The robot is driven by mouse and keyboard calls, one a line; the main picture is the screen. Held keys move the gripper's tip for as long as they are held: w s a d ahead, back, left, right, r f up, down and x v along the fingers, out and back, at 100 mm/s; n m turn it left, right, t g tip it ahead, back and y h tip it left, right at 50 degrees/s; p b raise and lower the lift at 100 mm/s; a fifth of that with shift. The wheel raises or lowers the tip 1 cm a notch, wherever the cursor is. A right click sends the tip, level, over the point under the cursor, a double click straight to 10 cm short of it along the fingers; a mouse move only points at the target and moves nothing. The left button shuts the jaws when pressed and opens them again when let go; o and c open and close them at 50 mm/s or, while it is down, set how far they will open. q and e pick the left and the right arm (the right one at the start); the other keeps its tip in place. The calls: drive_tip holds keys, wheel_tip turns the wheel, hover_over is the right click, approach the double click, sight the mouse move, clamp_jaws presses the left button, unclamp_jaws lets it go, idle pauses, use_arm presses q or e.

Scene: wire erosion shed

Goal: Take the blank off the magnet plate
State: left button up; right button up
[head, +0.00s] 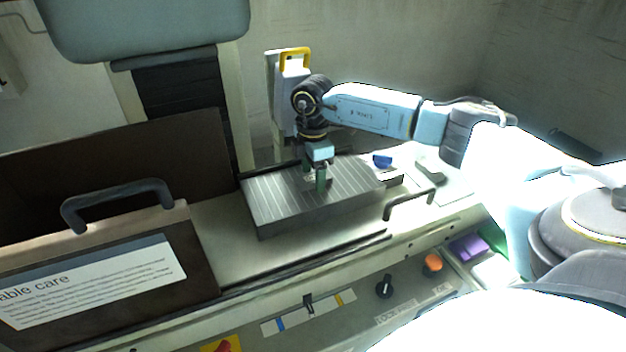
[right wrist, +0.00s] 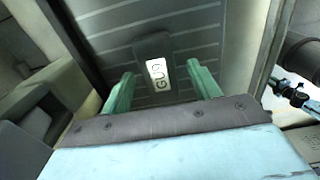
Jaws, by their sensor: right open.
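The magnet plate (head: 270,212) is a grey block with pale stripes across its top, in the middle of the head view. The blank (right wrist: 150,46) is a small dark grey piece with a white label, lying on the striped plate (right wrist: 205,47) in the right wrist view. In the head view it is largely hidden by my gripper. My right gripper (head: 318,181) is over the plate, pointing down. Its green fingers (right wrist: 158,80) are open in the wrist view, one on each side of the blank's labelled end, with gaps to it. My left gripper is out of view.
A blue knob (head: 382,160) sits on a small block at the plate's right end. A dark handle (head: 409,203) stands at the front right. A brown panel with a handle (head: 118,200) rises at the left. Knobs and a purple box (head: 467,248) are in front.

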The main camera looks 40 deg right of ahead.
drive_tip(key=shift+r, duration=0.1)
clamp_jaws()
idle(0.3)
drive_tip(key=shift+w, duration=0.1)
